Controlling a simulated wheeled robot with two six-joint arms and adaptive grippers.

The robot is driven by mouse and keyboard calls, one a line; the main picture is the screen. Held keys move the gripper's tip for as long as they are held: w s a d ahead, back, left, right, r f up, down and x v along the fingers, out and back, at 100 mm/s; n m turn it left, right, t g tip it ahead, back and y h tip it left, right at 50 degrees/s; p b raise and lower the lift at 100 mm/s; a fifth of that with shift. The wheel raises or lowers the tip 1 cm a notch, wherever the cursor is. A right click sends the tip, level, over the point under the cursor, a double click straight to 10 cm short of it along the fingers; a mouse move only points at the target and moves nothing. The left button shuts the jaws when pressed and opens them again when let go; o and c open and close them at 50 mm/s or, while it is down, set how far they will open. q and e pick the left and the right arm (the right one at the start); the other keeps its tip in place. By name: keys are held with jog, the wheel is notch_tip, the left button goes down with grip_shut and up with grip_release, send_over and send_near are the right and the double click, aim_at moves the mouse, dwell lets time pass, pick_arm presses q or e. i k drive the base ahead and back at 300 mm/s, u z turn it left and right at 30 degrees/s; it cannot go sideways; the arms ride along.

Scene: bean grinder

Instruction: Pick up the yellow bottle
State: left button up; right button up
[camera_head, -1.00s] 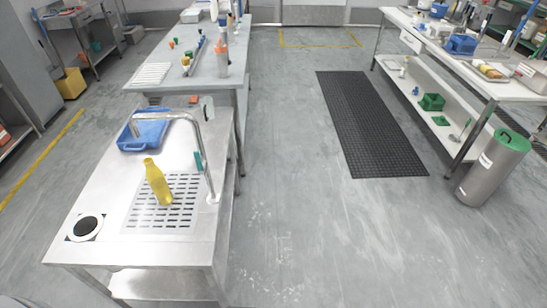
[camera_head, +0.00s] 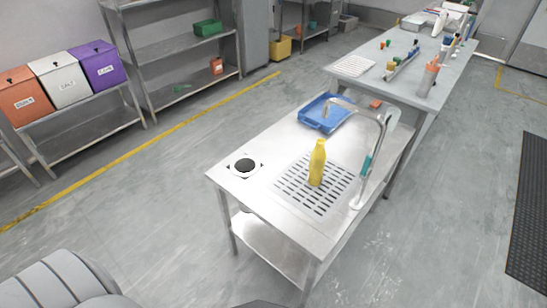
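The yellow bottle (camera_head: 317,165) stands upright on the slotted drain grate (camera_head: 296,191) of the steel table (camera_head: 262,200). It is to the left of the curved tap (camera_head: 381,135) and in front of the blue tray (camera_head: 318,108). Neither of my grippers is in view. Grey rounded parts at the bottom left appear to be part of my own body.
A round black-centred opening (camera_head: 244,166) is at the table's left end. A second table (camera_head: 440,75) with bottles and tools stands behind. Orange, white and purple bins (camera_head: 60,79) and a steel shelf (camera_head: 165,62) are at the left. The floor between is clear.

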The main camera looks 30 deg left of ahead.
aim_at(318, 155)
jog(key=u, duration=0.6)
jog(key=k, duration=0.45)
jog(key=u, duration=0.85)
jog(key=i, duration=0.95)
